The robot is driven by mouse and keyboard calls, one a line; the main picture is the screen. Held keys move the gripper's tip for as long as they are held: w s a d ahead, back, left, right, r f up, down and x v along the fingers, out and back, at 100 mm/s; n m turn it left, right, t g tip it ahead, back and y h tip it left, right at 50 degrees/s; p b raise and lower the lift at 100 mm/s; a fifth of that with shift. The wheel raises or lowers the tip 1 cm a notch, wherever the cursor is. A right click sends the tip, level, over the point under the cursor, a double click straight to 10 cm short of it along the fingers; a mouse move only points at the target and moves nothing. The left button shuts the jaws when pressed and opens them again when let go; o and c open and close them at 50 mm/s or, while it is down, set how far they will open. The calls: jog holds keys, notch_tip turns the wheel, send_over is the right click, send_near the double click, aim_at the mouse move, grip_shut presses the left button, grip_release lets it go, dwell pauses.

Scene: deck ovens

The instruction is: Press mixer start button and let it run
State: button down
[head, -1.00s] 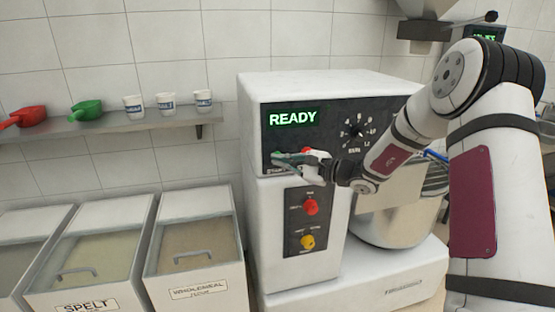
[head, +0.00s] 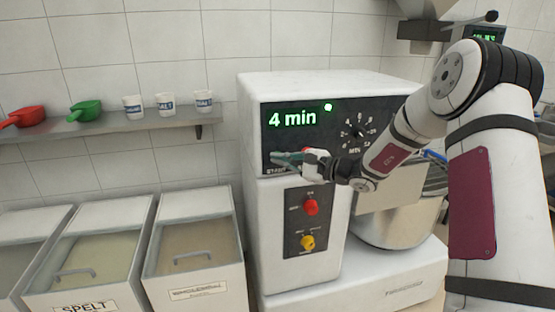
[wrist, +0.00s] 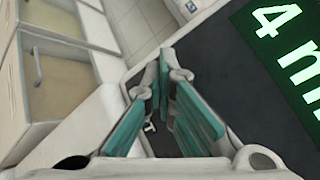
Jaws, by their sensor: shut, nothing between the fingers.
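The white mixer (head: 330,88) stands against the tiled wall. Its display (head: 292,119) reads "4 min" in green, and a green light (head: 327,107) glows beside it. The display also shows large in the wrist view (wrist: 285,45). My gripper (head: 278,160) is shut and empty at the panel's lower left, over the start label. In the wrist view its teal fingers (wrist: 165,100) point at the dark panel. The start button itself is hidden by my fingers; whether they touch it I cannot tell.
A dial (head: 355,133) is right of the display. A red button (head: 311,207) and a yellow knob (head: 307,242) sit below. The steel bowl (head: 398,225) is at right. Flour bins (head: 195,262) stand left, under a shelf (head: 100,131) with scoops and cups.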

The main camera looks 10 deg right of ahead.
dwell(0.4)
jog(key=shift+s+p, duration=0.45)
jog(key=shift+s, duration=0.4)
jog(key=shift+s+p, duration=1.25)
jog(key=shift+s, duration=1.25)
